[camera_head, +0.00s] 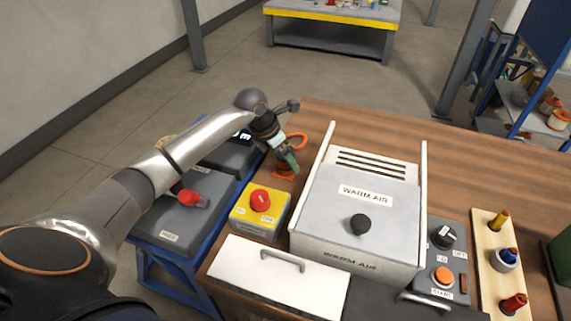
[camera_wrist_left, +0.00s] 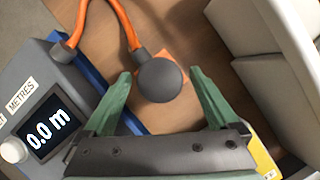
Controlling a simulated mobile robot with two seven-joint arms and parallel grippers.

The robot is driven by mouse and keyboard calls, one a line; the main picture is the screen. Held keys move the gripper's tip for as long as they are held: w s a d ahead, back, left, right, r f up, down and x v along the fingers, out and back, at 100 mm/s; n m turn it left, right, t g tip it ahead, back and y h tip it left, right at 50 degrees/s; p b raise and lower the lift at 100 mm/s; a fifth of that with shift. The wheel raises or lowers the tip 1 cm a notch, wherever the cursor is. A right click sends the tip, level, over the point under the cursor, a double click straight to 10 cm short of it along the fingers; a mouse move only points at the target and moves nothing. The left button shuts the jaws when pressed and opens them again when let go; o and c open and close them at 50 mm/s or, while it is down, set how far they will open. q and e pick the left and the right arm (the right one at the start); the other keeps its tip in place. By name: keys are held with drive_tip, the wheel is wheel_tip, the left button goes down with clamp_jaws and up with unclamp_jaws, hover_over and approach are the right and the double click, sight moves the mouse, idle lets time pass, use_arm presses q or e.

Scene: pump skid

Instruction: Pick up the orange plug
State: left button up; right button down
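The orange plug shows in the left wrist view as a round dark grey cap (camera_wrist_left: 160,80) above an orange square part, with an orange cable (camera_wrist_left: 124,27) running from it. In the head view its orange part (camera_head: 283,173) is on the wooden table, partly hidden by my gripper. My left gripper (camera_head: 291,161) is just above it, pointing down. In the left wrist view the green fingers (camera_wrist_left: 160,82) are open, with the cap between their tips and visible gaps on both sides. My right gripper is not in view.
A yellow box with a red button (camera_head: 260,201) stands in front of the plug. The white-walled warm air unit (camera_head: 352,215) is close on the right. A grey meter reading 0.0 m (camera_wrist_left: 45,125) is on the left. Bare wood (camera_head: 312,115) lies behind.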

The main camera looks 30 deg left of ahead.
use_arm(q)
clamp_jaws()
drive_tip(key=shift+r, duration=0.1)
idle(0.5)
drive_tip(key=shift+r, duration=0.55)
wheel_tip(320, 180, up, 2)
drive_tip(key=shift+s+r, duration=0.1)
drive_tip(key=shift+r, duration=0.1)
drive_tip(key=s+r+b, duration=0.2)
drive_tip(key=s+r, duration=0.7)
drive_tip(key=s, duration=0.5)
drive_tip(key=shift+r, duration=0.2)
